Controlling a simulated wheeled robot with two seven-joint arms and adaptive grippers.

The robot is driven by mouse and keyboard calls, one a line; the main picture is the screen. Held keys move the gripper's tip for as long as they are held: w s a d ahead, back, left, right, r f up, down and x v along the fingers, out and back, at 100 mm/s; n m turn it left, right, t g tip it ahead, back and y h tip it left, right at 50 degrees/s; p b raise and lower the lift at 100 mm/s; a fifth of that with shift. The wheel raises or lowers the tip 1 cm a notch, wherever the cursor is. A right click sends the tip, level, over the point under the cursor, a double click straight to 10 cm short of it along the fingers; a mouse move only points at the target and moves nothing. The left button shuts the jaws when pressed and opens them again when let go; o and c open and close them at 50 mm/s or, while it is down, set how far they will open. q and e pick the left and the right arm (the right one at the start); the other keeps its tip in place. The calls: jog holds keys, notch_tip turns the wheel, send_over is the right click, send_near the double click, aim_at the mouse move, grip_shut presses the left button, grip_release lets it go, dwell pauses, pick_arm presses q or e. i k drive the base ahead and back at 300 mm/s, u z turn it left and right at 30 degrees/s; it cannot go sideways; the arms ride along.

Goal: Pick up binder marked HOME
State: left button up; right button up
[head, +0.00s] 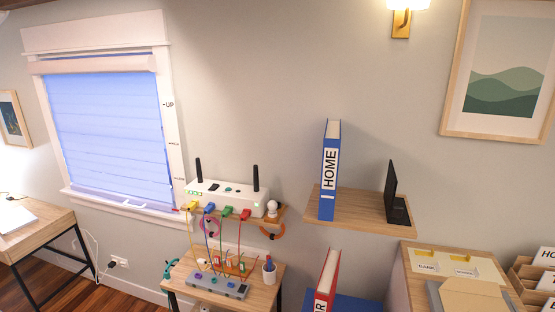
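The blue binder marked HOME (329,172) stands upright on a wooden wall shelf (361,207), near the shelf's left end. Its white spine label with black letters faces me. Neither of my grippers shows in the head view, and nothing touches the binder from my side.
A black upright object (393,195) stands to the binder's right on the same shelf. A red binder (327,281) stands below. A white router (226,197) with coloured cables sits on a small shelf at left, above a table (260,294). A cabinet (405,272) stands at lower right.

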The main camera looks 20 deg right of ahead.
aim_at(332, 136)
jog(key=u, duration=0.15)
jog(key=i, duration=1.75)
jog(key=z, duration=0.6)
